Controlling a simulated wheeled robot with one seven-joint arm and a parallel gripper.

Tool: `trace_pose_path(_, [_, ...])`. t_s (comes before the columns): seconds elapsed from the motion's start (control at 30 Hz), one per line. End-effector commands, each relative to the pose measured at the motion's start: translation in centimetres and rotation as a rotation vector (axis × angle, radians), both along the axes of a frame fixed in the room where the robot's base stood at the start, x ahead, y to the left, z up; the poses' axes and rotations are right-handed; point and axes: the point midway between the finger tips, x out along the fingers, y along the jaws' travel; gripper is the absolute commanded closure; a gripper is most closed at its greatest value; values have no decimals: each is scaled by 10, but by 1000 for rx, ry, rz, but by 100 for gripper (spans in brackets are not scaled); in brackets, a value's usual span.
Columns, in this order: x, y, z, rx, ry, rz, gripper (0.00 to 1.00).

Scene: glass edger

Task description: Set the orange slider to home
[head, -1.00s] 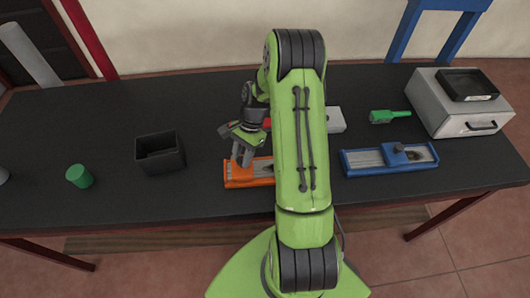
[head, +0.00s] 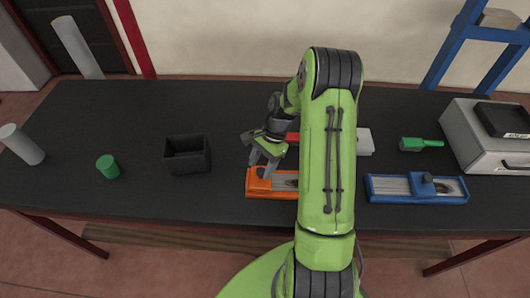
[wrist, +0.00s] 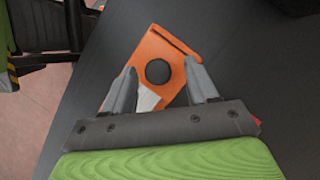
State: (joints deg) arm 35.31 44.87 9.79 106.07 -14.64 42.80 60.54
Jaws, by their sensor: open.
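The orange slider (head: 256,187) is a low orange block with a pale track, lying on the dark table in front of my arm. Its right part is hidden behind my arm in the head view. In the wrist view the orange body (wrist: 150,45) shows with a round dark knob or hole (wrist: 158,72) between the fingers. My gripper (head: 264,172) is open above the left end of the slider, and its fingers (wrist: 160,85) stand on either side of the dark round part. I cannot tell whether they touch it.
A blue slider (head: 385,190) lies to the right. A black open box (head: 187,168) and a green cylinder (head: 107,166) stand to the left, with a white cylinder (head: 22,145) farther left. A green tool (head: 420,144) and a grey drawer box (head: 480,150) are at the right.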

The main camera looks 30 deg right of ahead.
Motion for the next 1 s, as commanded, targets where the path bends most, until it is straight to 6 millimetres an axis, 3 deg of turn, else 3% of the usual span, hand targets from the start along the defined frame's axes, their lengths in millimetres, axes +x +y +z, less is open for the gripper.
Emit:
trace_pose_path(0.5, [11, -50, 125, -3, -7, -1, 42])
trace_pose_path(0.67, [11, -55, 138, -1, -2, 0, 42])
trace_pose_path(1.0, [11, -55, 138, 0, -3, 1, 42])
